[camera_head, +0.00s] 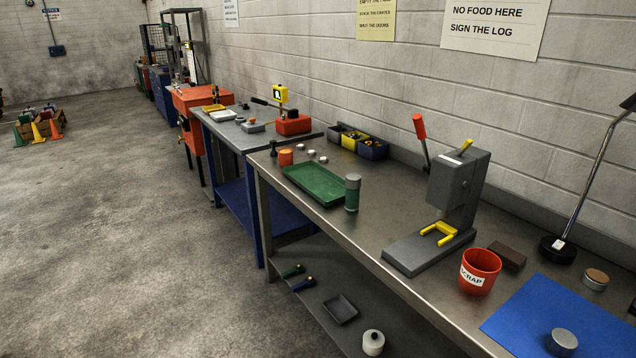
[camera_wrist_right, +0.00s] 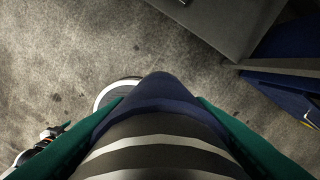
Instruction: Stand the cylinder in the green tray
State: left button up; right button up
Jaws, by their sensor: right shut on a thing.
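The green tray (camera_head: 318,186) lies on the near metal bench in the head view and looks empty. A green cylinder with a grey top (camera_head: 352,196) stands upright on the bench beside the tray's right end. A short orange cylinder (camera_head: 285,157) stands by the tray's far left corner. In the right wrist view my right gripper (camera_wrist_right: 160,98) has its green fingers on both sides of a dark rounded thing with pale bands (camera_wrist_right: 160,132), and is shut on it. Its far end is hidden, so I cannot tell its full shape. My left gripper is in neither view.
A grey press (camera_head: 458,190) with a red-handled lever stands right of the tray. A red scrap cup (camera_head: 479,272), a brown block (camera_head: 507,256) and a blue mat (camera_head: 560,320) are nearer. Bins (camera_head: 357,142) line the wall. Open floor (camera_head: 130,220) lies left.

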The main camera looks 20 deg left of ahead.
aim_at(324, 182)
jog(key=i+j, duration=0.2)
jog(key=j, duration=0.2)
jog(key=i+j, duration=0.2)
jog(key=j, duration=0.2)
jog(key=i+j, duration=0.2)
jog(key=j, duration=0.2)
jog(key=i+j, duration=0.2)
jog(key=j, duration=0.2)
jog(key=i+j, duration=0.2)
jog(key=j, duration=0.2)
